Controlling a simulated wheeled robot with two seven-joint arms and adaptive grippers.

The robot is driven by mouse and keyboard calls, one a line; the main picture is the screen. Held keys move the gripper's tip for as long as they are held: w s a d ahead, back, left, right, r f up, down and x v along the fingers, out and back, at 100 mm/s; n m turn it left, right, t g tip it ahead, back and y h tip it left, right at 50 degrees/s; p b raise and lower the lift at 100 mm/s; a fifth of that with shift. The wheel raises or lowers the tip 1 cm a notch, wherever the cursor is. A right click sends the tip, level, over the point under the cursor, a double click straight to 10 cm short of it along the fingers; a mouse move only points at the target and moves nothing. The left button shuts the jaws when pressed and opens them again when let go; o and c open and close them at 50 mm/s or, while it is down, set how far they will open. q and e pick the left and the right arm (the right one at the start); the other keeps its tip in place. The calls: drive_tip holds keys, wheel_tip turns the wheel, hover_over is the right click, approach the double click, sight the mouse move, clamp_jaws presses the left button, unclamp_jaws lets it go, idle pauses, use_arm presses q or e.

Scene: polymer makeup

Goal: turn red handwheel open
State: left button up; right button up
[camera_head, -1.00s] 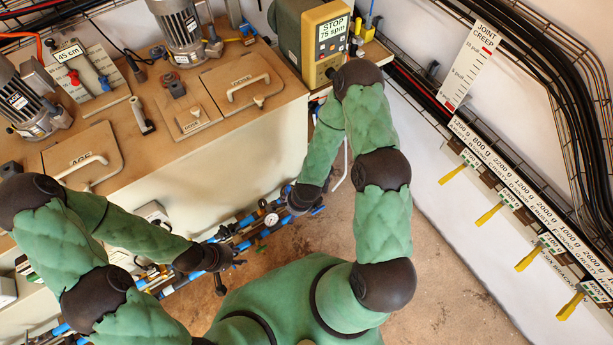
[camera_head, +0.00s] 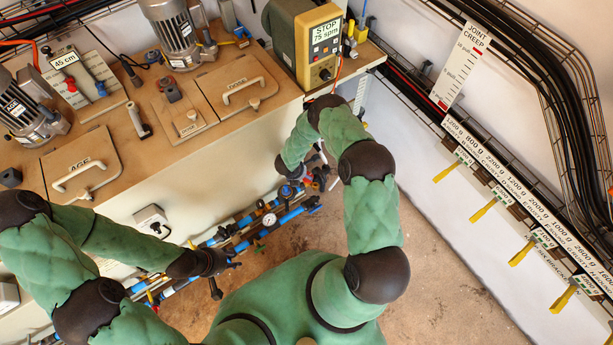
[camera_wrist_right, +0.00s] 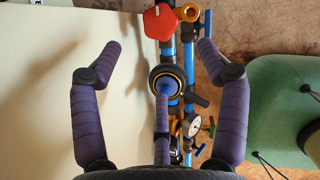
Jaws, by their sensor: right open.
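In the right wrist view a red, flat-sided part (camera_wrist_right: 158,22), which looks like the red handwheel, sits at the top of the pipework next to a brass-coloured fitting (camera_wrist_right: 188,12). My left gripper (camera_head: 228,275) is open and empty, low beside the left part of the pipework.
Blue pipes with a round gauge (camera_head: 269,219) run along the foot of the cream tank (camera_head: 185,195). The tank's brown top carries motors and hatches. A control box (camera_head: 322,45) reads STOP, 75 spm. Yellow-handled tags line the right wall. Bare floor (camera_head: 440,290) is free at right.

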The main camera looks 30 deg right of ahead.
drive_tip(key=shift+m, duration=0.3)
drive_tip(key=b+x, duration=0.4)
drive_tip(key=x, duration=0.7)
drive_tip(key=shift+d, duration=0.15)
drive_tip(key=shift+r, duration=0.1)
drive_tip(key=c, duration=1.1)
